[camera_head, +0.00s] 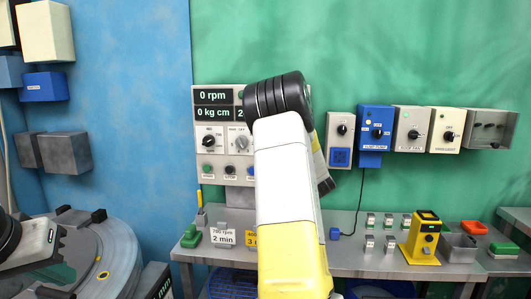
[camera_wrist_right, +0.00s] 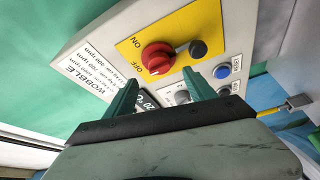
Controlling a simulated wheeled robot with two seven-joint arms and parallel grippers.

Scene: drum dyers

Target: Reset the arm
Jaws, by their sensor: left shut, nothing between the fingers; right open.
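My left gripper (camera_head: 60,274) is at the lower left in the head view, with its green fingers low over the grey round drum top. Its fingers are shut with nothing between them. My right arm rises through the middle of the head view and hides its own gripper there. In the right wrist view my right gripper (camera_wrist_right: 160,84) is open, its two green fingers apart and empty. They point at a light grey panel (camera_wrist_right: 95,45) marked WOBBLE, in front of a dial partly hidden between them. I cannot tell whether the fingers touch the panel.
The panel carries a red knob (camera_wrist_right: 157,58) on a yellow plate and a blue button (camera_wrist_right: 222,71). In the head view a 0 rpm control box (camera_head: 213,97) is partly covered by my arm. Several switch boxes hang right. A yellow device (camera_head: 423,240) stands on the grey bench (camera_head: 375,262).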

